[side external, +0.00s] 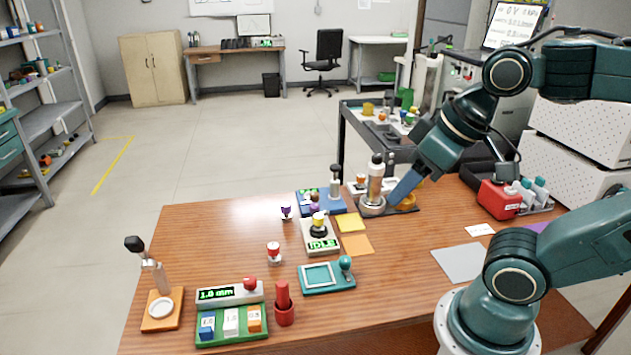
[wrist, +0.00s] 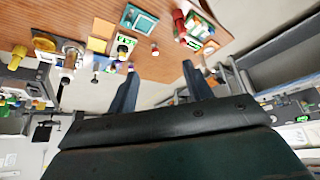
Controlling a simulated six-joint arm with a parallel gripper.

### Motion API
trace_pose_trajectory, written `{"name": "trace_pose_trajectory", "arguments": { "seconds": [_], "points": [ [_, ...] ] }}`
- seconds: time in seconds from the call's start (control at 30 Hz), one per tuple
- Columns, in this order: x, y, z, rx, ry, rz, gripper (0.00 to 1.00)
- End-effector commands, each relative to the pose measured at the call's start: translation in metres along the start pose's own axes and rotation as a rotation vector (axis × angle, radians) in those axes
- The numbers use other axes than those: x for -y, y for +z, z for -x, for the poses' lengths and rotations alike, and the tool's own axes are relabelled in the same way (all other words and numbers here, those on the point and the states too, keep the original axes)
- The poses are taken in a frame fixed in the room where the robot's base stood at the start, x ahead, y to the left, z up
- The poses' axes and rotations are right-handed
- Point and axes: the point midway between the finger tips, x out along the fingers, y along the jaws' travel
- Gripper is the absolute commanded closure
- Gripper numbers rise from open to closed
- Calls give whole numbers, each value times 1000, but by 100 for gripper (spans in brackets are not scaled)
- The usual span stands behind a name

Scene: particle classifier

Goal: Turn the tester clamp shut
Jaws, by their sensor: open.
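A tester-like device with an upright metal cylinder, dark top and round metal base (side external: 373,205) stands on a dark plate at the back of the table. A yellow-orange part (side external: 408,203) sits beside it, partly behind my gripper. I cannot tell which part is the clamp or how far it is turned. My gripper (side external: 394,200) points down and left just right of the cylinder; contact cannot be told. In the wrist view my gripper (wrist: 159,76) has its two fingers wide apart with nothing between them.
A blue device (side external: 335,207) with a lever, a small display unit (side external: 322,243) and yellow and orange sheets (side external: 356,244) stand to the left. A red box (side external: 499,199) with bottles stands right. A dark cart (side external: 346,125) is behind. The left rear tabletop is clear.

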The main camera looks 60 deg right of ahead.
Motion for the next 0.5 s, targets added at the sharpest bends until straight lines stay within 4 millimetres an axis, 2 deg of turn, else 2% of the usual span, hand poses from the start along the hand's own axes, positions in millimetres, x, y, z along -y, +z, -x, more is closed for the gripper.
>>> {"name": "trace_pose_trajectory", "arguments": {
  "seconds": [0.27, 0.5],
  "points": [
    [-4, -20, 0, 25, 9, 29, 49],
    [-16, -62, -7, 79, 24, 95, 49]
  ]
}}
